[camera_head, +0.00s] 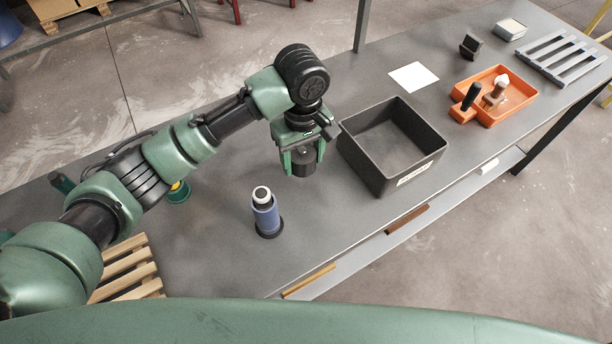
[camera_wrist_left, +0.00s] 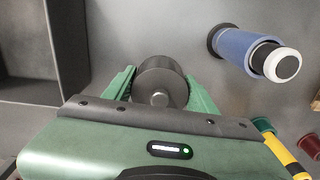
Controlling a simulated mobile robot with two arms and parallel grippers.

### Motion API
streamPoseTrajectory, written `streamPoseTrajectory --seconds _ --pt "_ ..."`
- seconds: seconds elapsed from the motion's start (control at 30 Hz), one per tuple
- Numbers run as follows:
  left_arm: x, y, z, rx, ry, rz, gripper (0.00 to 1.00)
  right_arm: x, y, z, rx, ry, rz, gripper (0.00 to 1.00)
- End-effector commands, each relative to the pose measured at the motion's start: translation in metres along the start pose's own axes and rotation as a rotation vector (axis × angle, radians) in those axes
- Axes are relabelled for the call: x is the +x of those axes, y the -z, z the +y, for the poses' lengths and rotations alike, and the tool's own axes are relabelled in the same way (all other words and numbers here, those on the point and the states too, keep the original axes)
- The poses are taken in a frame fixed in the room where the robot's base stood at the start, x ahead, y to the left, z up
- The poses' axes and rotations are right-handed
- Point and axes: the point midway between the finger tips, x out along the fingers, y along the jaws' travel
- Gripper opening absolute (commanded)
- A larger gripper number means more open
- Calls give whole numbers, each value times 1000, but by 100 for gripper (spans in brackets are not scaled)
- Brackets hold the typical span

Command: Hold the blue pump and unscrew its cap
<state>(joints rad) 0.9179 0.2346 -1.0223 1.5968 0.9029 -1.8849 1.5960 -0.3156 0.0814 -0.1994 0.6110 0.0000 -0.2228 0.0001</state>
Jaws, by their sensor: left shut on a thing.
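The blue pump (camera_head: 266,217) stands upright on the grey table, on a dark round base, with a white and black top. It also shows at the upper right in the left wrist view (camera_wrist_left: 236,44). My left gripper (camera_head: 302,165) is shut on a dark round cap-like piece (camera_wrist_left: 160,82), with one green finger on each side of it. The gripper and the piece are behind and to the right of the pump in the head view, apart from it. My right gripper is not in view.
A black open bin (camera_head: 412,168) stands just right of my left gripper and looks empty. An orange tray (camera_head: 517,101) with tools is farther right. A green and yellow item (camera_head: 179,192) and a wooden pallet (camera_head: 130,270) are on the left. Table around the pump is clear.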

Motion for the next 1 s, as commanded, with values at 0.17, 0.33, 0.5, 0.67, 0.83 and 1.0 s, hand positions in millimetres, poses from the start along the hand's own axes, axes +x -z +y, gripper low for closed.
streamPoseTrajectory --seconds 0.17,0.33,0.5,0.67,0.83,1.0 --pt "38 0 -1 -1 4 -1 8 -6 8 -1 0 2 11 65" --pt "54 0 0 0 1 -1 8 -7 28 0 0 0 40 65" --pt "76 -1 -1 -1 3 0 8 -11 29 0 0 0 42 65" --pt "94 -1 0 0 1 0 8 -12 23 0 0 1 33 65" --pt "96 -1 0 1 0 0 8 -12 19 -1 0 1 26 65" --pt "98 -1 0 0 0 0 8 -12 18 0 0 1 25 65"
